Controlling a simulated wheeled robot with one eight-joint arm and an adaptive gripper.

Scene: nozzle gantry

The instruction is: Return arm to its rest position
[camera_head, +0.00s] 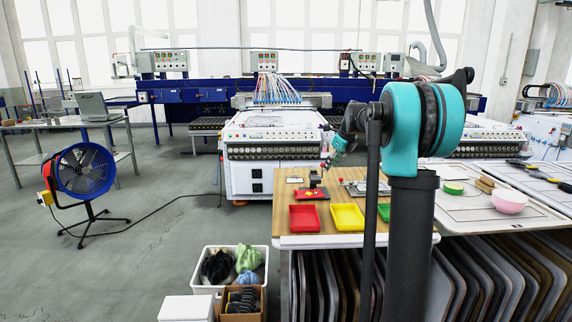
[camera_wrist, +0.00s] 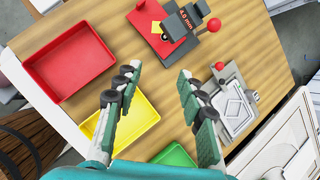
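My arm rises at the right of the head view and reaches out over a wood-topped table (camera_head: 283,206). My gripper (camera_head: 330,160) is small in the head view, above the table's back part. In the wrist view my gripper (camera_wrist: 155,74) has its two fingers well apart, with nothing between them. The wood top shows below it. A yellow tray (camera_wrist: 138,118) lies under the left finger, partly hidden. A red tray (camera_wrist: 65,62) is to the left, and a green tray (camera_wrist: 176,155) is partly hidden below.
A pink bowl (camera_head: 509,201) is on the bench at right. A blue fan (camera_head: 85,170) and a white bin (camera_head: 207,252) stand on the floor.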

